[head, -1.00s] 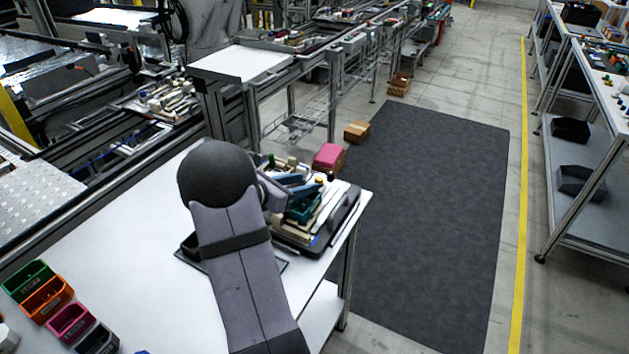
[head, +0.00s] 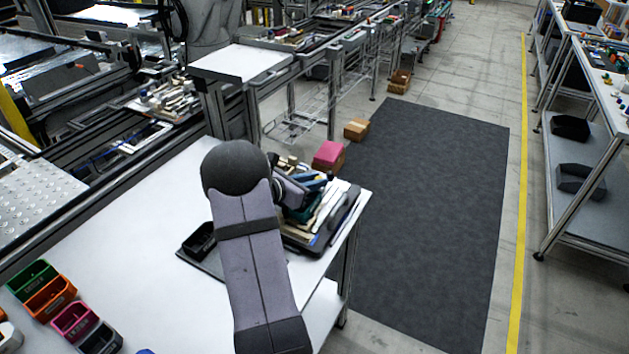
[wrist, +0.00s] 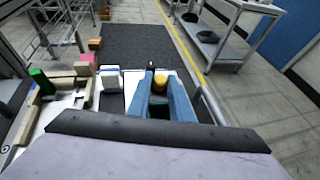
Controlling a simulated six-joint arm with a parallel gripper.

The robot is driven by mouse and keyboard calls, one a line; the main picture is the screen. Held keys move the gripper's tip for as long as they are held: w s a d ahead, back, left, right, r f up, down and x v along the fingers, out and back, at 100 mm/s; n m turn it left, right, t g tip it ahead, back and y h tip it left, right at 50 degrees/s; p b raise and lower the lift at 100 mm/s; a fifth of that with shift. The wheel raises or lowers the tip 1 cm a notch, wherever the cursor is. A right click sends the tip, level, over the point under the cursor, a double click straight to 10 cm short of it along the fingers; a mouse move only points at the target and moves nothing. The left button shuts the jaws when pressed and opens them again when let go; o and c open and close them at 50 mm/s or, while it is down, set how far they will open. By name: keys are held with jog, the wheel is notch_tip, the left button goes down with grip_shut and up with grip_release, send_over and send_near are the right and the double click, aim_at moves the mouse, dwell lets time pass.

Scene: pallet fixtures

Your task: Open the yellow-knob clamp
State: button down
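The yellow knob (wrist: 160,82) shows in the wrist view, standing beyond and between the two blue fingers of my gripper (wrist: 160,92). The fingers are apart with a gap between them. A darker yellow-brown part (wrist: 158,101) shows lower in the gap. I cannot tell whether either finger touches the knob. The clamp body under the knob is mostly hidden by the fingers. In the head view my gripper (head: 316,183) is over the fixture pallet (head: 318,243) at the table's right end, and I cannot make out the knob there.
Left of my gripper in the wrist view are a white block (wrist: 110,79), a beige block (wrist: 83,70) and a green block (wrist: 41,81). A black tray (head: 201,240) lies left of the pallet. Coloured bins (head: 50,298) stand at the table's left.

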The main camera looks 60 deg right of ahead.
jog(key=shift+d+b, duration=0.55)
jog(key=shift+d, duration=1.1)
jog(key=shift+r, duration=0.1)
jog(key=c, duration=1.6)
grip_release()
jog(key=shift+d, duration=0.1)
jog(key=shift+b+v, duration=0.85)
jog(key=shift+v, duration=2.85)
